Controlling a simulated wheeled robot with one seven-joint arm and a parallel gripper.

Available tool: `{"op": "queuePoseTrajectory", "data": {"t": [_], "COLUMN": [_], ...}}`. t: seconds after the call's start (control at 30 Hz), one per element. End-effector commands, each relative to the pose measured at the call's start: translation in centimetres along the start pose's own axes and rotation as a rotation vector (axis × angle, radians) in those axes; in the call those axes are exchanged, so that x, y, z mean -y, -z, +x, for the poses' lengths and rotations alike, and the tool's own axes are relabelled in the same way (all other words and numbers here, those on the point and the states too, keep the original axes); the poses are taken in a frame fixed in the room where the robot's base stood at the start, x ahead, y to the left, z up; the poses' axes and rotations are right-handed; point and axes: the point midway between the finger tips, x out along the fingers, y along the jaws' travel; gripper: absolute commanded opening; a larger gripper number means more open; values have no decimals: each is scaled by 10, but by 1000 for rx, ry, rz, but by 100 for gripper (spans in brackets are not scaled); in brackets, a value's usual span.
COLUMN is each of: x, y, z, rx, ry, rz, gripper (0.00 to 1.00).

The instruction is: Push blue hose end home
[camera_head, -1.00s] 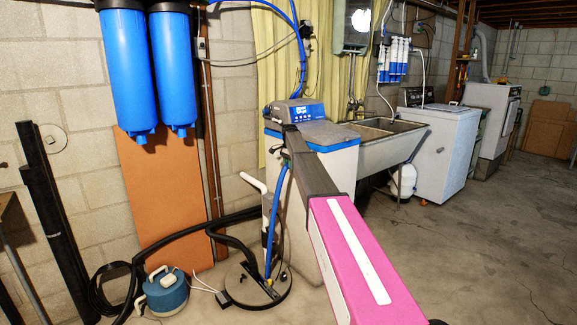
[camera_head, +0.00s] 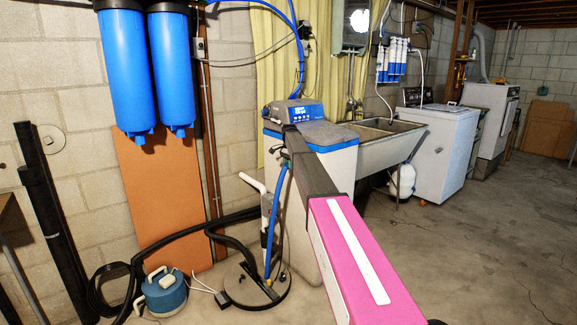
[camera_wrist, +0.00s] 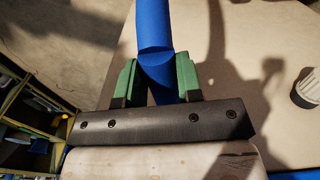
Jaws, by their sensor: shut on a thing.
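The blue hose (camera_wrist: 153,28) runs down between the green fingers of my gripper (camera_wrist: 155,82) in the wrist view, and the jaws are shut on it. In the head view the blue hose (camera_head: 276,215) hangs in front of the water softener (camera_head: 344,170), from my gripper down toward the round black lid on the floor. My arm hides most of the gripper there. The hose's end and the port it belongs to cannot be made out. The softener has a white body, a blue rim and a blue control head (camera_head: 297,112).
A white cap-like fitting (camera_wrist: 306,90) shows at the right of the wrist view. A black sump lid (camera_head: 240,290) with a white pipe, black hoses and a blue-teal pump (camera_head: 165,295) are on the floor at left. A sink (camera_head: 380,140) stands behind the softener. Floor at right is clear.

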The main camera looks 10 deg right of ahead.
Motion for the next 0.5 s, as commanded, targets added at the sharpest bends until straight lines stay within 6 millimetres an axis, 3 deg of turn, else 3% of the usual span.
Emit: {"op": "queuePoseTrajectory", "data": {"t": [0.5], "x": [0], "y": [14], "z": [0], "rx": [0], "ry": [0], "rz": [1], "gripper": [9]}}
